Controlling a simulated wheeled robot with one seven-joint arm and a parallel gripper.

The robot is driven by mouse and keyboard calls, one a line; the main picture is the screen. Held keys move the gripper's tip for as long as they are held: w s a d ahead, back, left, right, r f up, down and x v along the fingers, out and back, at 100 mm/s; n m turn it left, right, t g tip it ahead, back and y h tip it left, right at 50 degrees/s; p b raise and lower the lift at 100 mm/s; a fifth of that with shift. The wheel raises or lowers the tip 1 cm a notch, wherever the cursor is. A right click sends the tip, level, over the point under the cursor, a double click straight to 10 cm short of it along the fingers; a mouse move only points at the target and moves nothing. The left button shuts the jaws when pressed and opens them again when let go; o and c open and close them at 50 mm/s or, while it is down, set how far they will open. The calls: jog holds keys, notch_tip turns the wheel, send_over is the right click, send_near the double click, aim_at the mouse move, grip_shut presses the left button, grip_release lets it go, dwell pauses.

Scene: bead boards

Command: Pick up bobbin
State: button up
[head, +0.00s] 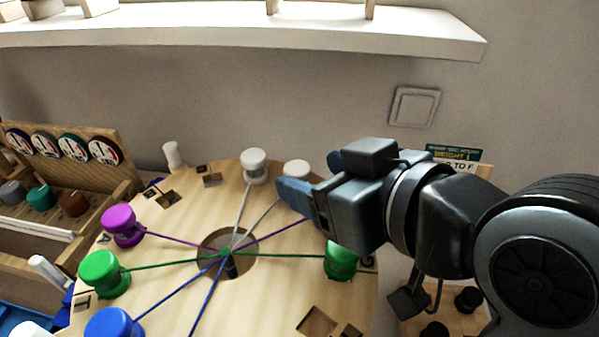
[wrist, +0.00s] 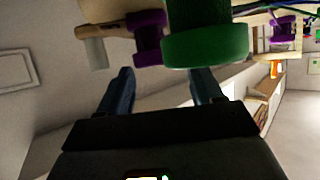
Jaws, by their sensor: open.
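Several bobbins with threads stand around a round wooden board (head: 290,265). In the head view these include a purple bobbin (head: 122,226), a green bobbin (head: 100,273), a blue bobbin (head: 113,323), a white bobbin (head: 253,166) and a right green bobbin (head: 341,262). My gripper (head: 312,178) is open and empty above the board's right rear edge, partly covering another white bobbin (head: 297,168). In the wrist view, a purple bobbin (wrist: 148,38) shows beyond the gap between my fingers (wrist: 162,85), and a green bobbin (wrist: 205,42) looms large by the right finger. A purple thread runs behind my gripper.
Threads meet at the board's central hole (head: 228,250). A white peg (head: 173,155) stands at its rear edge. A wooden rack (head: 85,185) with round labels is on the left. A white shelf (head: 240,35) runs along the wall above. A sign (head: 453,153) stands behind my arm.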

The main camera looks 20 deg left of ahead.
aim_at(300, 170)
jog(key=shift+x, duration=1.5)
jog(key=shift+w, duration=0.1)
jog(key=c, duration=1.1)
jog(key=shift+r, duration=0.1)
jog(key=shift+c, duration=0.2)
